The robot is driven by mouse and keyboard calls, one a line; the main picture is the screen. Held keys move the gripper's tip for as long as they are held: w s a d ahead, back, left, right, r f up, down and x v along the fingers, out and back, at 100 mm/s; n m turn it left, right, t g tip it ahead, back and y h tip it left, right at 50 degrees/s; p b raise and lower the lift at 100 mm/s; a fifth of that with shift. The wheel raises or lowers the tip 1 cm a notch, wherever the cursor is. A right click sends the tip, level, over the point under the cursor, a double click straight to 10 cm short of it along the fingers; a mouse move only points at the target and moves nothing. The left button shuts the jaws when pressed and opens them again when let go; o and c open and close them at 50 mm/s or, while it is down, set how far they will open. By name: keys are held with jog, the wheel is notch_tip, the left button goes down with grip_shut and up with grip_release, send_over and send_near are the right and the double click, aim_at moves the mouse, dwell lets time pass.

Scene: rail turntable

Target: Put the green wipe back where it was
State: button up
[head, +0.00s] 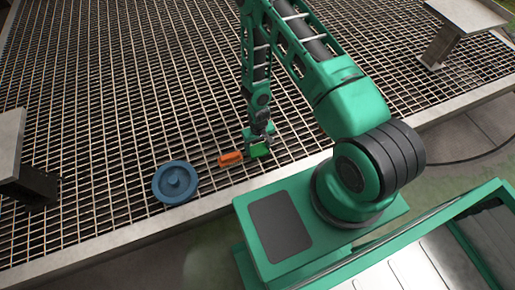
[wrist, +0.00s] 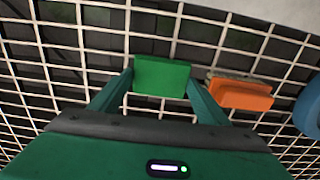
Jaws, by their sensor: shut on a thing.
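The green wipe (wrist: 162,77) is a small green block between the two fingers of my gripper (wrist: 160,88) in the wrist view. The fingers are shut on its sides. In the head view the green wipe (head: 259,150) shows at the end of my arm, below my gripper (head: 260,138), low over or on the metal grating (head: 120,100). I cannot tell whether it touches the grating.
An orange block (head: 230,158) lies just left of the green wipe in the head view, close beside it. A round blue dish-like piece (head: 175,182) lies further left. Grey raised pieces stand at the left (head: 22,160) and upper right (head: 462,22). The grating beyond is clear.

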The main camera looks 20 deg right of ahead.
jog(key=shift+f, duration=0.5)
jog(key=shift+f, duration=0.1)
jog(key=o, duration=0.9)
notch_tip(320, 180, up, 12)
notch_tip(320, 180, up, 14)
jog(key=m+h, duration=0.1)
send_over(258, 149)
jog(key=w+d, duration=0.2)
jog(key=d, duration=0.6)
jog(key=s+d+r+m, duration=0.1)
jog(key=s+d+r, duration=0.15)
jog(key=r, duration=0.45)
jog(key=s+d+r+m, duration=0.15)
jog(key=d+r, duration=0.25)
jog(key=r, duration=0.4)
jog(key=s+d+r+m, duration=0.1)
jog(key=s+r, duration=0.4)
jog(key=s, duration=0.2)
jog(key=s+r+m, duration=0.1)
jog(key=s+r, duration=0.5)
jog(key=s, duration=0.1)
jog(key=s+d+r+m+y, duration=0.1)
jog(key=s+r, duration=0.5)
jog(key=s, duration=0.1)
jog(key=shift+s+d, duration=0.3)
jog(key=shift+s, duration=0.05)
